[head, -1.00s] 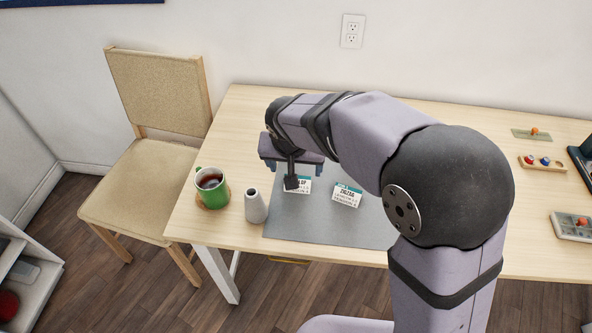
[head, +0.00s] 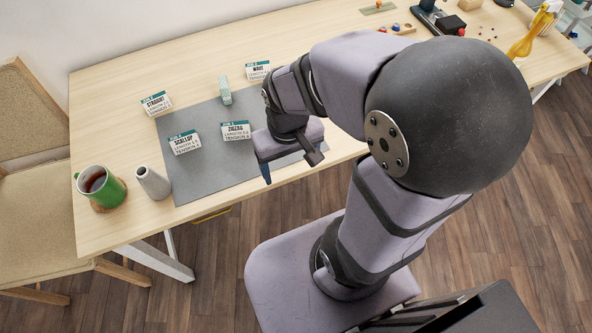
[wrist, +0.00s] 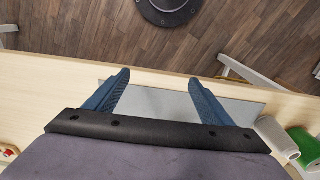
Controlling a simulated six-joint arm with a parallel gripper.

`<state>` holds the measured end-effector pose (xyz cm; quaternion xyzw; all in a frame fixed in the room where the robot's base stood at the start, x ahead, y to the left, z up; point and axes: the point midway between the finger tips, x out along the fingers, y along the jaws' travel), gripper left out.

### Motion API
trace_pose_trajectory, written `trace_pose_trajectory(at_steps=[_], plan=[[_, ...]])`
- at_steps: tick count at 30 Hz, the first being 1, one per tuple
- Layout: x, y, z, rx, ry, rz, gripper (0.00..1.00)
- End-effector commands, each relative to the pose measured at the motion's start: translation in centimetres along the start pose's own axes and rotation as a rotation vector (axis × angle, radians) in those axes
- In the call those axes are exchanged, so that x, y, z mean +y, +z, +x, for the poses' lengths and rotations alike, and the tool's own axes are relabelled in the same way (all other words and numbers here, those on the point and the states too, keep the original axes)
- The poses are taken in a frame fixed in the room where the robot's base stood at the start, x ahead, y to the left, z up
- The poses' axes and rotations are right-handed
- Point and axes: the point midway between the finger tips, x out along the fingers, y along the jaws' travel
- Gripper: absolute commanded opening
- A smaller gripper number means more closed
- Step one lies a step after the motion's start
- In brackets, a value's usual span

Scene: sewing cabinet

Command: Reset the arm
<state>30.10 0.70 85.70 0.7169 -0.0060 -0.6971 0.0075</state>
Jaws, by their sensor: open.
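My gripper (head: 284,163) is over the front edge of the table (head: 115,225), at the front right part of the grey mat (head: 205,185). In the wrist view its two blue fingers (wrist: 160,85) are spread wide with nothing between them. Below them show the mat's edge, a strip of table and the wood floor. My gripper hides part of the mat's right side in the head view.
Cards labelled scallop (head: 185,144), zigzag (head: 236,130), straight (head: 156,103) and another (head: 258,70) lie on or beside the mat. A small pale green block (head: 225,92) stands at its back. A green mug (head: 105,188) and a white vase (head: 152,182) stand front left.

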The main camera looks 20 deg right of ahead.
Motion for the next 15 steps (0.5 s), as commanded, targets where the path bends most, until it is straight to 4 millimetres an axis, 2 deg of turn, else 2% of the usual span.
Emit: trace_pose_trajectory(at_steps=[1,4,15], plan=[[0.5,1.0,0.2,-0.011,-0.008,0.005,0.76],[0.7,2.1,0.5,-0.025,-0.018,0.002,0.76],[0.8,2.2,0.2,-0.028,-0.019,-0.003,0.76]])
